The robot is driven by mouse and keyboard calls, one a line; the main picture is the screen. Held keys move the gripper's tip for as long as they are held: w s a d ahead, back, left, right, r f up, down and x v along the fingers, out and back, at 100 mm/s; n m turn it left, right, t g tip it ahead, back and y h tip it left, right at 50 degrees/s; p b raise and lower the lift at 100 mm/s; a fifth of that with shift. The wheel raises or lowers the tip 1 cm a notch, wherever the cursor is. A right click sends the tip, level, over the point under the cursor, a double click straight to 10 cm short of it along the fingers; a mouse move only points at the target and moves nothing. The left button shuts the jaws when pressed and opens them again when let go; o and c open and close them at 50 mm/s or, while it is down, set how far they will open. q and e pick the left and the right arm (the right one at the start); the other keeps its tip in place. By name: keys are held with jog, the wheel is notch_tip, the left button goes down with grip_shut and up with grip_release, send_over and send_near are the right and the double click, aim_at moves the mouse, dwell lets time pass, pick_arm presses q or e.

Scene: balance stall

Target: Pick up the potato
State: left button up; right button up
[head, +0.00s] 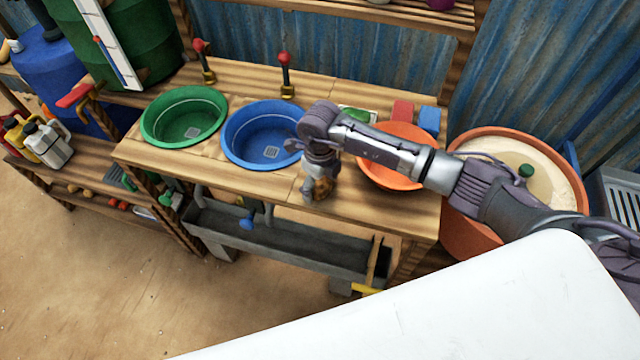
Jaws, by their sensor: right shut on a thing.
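The potato (322,187) is a small brown lump, mostly covered by the fingers of my right gripper (318,192). That gripper points down and is shut on the potato at the front edge of the wooden counter (268,183), between the blue basin and the orange bowl. I cannot tell whether the potato touches the counter or hangs just above it. My right arm reaches in from the right and passes over the orange bowl. My left gripper is not in view.
A green basin (152,131) and a blue basin (232,146) are set in the counter. An orange bowl (375,176) stands to the right, partly behind my arm. A large tub of sand (560,180) stands beyond. A grey trough (290,246) runs below the counter.

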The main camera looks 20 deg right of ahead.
jog(key=shift+r, duration=0.6)
notch_tip(320, 180, up, 3)
jog(key=shift+f+b, duration=0.1)
jog(key=shift+b, duration=0.65)
jog(key=s+d+r+b, duration=0.1)
jog(key=s+d+r, duration=0.1)
jog(key=s, duration=0.3)
jog(key=s+d+r+b, duration=0.1)
jog(key=s+d+r, duration=0.1)
jog(key=s+r, duration=0.3)
jog(key=shift+s+d, duration=0.4)
